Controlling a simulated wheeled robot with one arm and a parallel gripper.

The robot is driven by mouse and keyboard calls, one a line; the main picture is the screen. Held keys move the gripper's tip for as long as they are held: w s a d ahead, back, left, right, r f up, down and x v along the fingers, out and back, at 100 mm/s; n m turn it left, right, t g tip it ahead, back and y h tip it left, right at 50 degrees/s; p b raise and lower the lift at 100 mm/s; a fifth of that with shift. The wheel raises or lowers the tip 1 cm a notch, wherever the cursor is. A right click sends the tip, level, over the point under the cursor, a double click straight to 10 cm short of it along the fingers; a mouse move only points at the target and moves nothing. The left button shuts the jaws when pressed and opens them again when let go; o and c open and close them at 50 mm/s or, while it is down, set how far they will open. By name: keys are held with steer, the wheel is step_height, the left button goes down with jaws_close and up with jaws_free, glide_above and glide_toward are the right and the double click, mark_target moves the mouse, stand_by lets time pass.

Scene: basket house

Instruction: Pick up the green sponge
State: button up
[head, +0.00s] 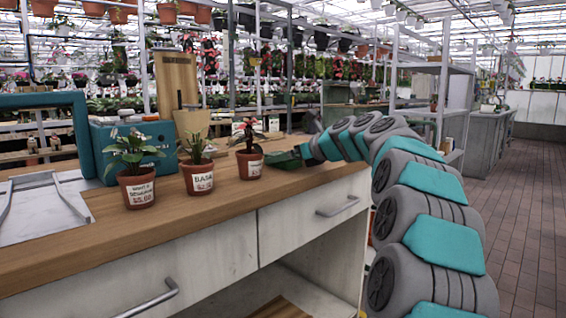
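A dark green object (284,160), which looks like the green sponge, lies on the wooden counter right of the potted plants. My gripper (303,153) reaches in low from the right, at the object's right end. The gripper is small and partly hidden by my own arm, so I cannot tell whether its fingers are open, shut, or touching the object.
Three potted plants with price labels stand in a row on the counter (110,235): left (140,192), middle (199,178) and right (249,163). Drawers (310,220) face the front. A brick-floored aisle (530,220) lies right.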

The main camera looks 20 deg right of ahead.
steer(key=shift+w+a+f, duration=0.1)
steer(key=shift+w+a, duration=0.05)
steer(key=shift+w, duration=0.25)
steer(key=c, duration=1.3)
steer(key=shift+o, duration=0.2)
steer(key=shift+r+p, duration=0.45)
steer(key=shift+r, duration=1.2)
steer(key=shift+s+r, duration=0.2)
steer(key=shift+s, duration=0.05)
steer(key=s+d, duration=0.2)
steer(key=s, duration=0.5)
steer(key=s+d+r, duration=0.1)
steer(key=s+d, duration=0.1)
steer(key=s, duration=0.6)
steer(key=shift+d+r, duration=0.15)
steer(key=shift+d, duration=0.1)
